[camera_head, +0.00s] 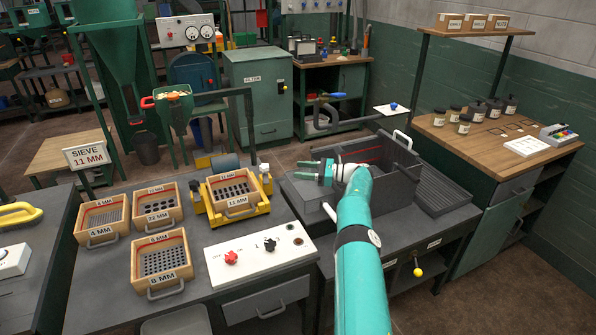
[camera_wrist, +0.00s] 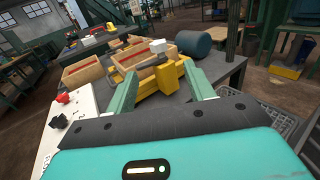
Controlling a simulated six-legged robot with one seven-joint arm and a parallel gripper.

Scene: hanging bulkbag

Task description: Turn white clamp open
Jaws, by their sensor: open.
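A small white clamp (camera_head: 264,169) stands on the right side of the yellow sieve frame (camera_head: 207,209). In the wrist view, my open gripper (camera_wrist: 157,72) faces the yellow frame (camera_wrist: 168,79), with nothing between the fingertips. A white piece (camera_wrist: 157,46) shows beyond the fingers; I cannot tell which clamp it is.
More wooden sieves (camera_head: 160,261) stand on the dark bench left of the frame. A white panel (camera_head: 258,252) with a red knob and a black knob lies in front. A dark grey bin (camera_head: 388,182) is beside my arm. A grey post (camera_head: 249,125) rises behind the frame.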

